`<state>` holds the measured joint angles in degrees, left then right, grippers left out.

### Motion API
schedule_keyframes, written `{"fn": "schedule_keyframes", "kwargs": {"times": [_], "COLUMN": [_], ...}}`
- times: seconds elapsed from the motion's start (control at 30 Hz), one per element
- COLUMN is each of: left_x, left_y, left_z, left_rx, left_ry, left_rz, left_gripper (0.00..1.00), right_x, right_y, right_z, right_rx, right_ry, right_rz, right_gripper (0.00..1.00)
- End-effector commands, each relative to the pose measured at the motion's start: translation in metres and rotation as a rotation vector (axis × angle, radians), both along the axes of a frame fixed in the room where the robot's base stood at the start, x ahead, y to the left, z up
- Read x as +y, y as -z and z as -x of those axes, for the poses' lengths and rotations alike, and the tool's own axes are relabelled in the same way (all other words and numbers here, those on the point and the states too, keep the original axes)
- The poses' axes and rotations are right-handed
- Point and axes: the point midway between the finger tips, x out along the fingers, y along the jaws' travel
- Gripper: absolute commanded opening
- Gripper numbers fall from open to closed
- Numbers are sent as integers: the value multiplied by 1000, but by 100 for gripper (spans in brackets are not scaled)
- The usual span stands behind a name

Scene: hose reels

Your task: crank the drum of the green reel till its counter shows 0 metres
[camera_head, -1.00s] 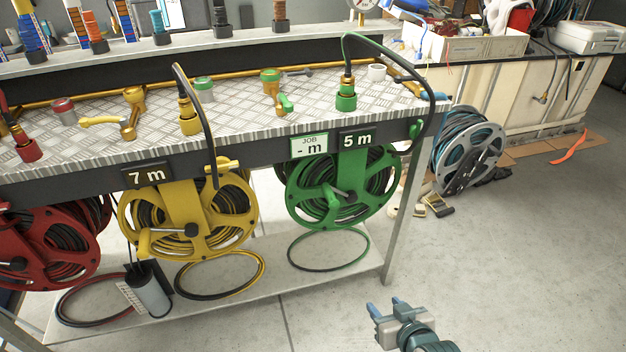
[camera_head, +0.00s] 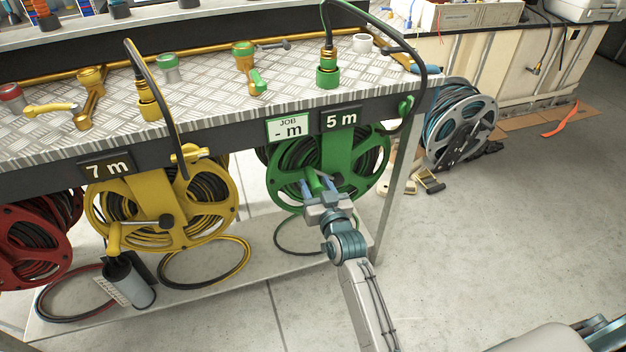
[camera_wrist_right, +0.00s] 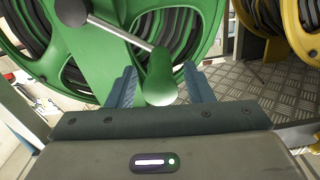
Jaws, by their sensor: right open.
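The green reel (camera_head: 372,160) hangs under the bench edge at the right. Its counter (camera_head: 341,120) reads 5 m, and a job card (camera_head: 288,129) beside it reads "- m". My right gripper (camera_head: 320,188) is at the front of the drum, around the green crank handle (camera_head: 316,183). In the right wrist view the handle (camera_wrist_right: 160,78) stands between the two open blue fingers (camera_wrist_right: 160,88), with a gap on each side. A grey crank arm runs from it to the dark hub (camera_wrist_right: 72,10). My left gripper is not in view.
The yellow reel (camera_head: 222,190) with its 7 m counter (camera_head: 107,166) hangs to the left, and a red reel (camera_head: 22,235) beyond it. A bench leg (camera_head: 402,180) stands right of the green reel. A grey reel (camera_head: 462,125) stands on the floor.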

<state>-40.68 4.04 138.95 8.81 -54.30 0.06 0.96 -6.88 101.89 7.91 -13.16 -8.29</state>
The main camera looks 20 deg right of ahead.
Motion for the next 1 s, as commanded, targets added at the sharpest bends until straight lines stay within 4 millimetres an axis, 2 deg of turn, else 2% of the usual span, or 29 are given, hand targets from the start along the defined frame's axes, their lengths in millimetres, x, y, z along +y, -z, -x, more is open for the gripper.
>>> {"fn": "schedule_keyframes", "kwargs": {"times": [0.1,0.2,0.5,0.53,0.77,1.0], "left_x": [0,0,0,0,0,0], "left_y": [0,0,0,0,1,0], "left_z": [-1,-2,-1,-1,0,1], "left_rx": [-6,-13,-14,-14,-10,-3], "left_ry": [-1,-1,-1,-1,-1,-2], "left_rz": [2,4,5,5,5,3], "left_gripper": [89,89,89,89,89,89], "right_x": [1,1,1,1,1,0], "right_y": [0,0,0,0,0,-1], "right_z": [-15,-21,-24,-24,-24,-24], "right_rx": [0,0,1,1,1,1], "right_ry": [0,0,0,0,0,0], "right_rz": [2,0,1,1,1,-4], "right_gripper": [47,47,47,45,0,0]}}
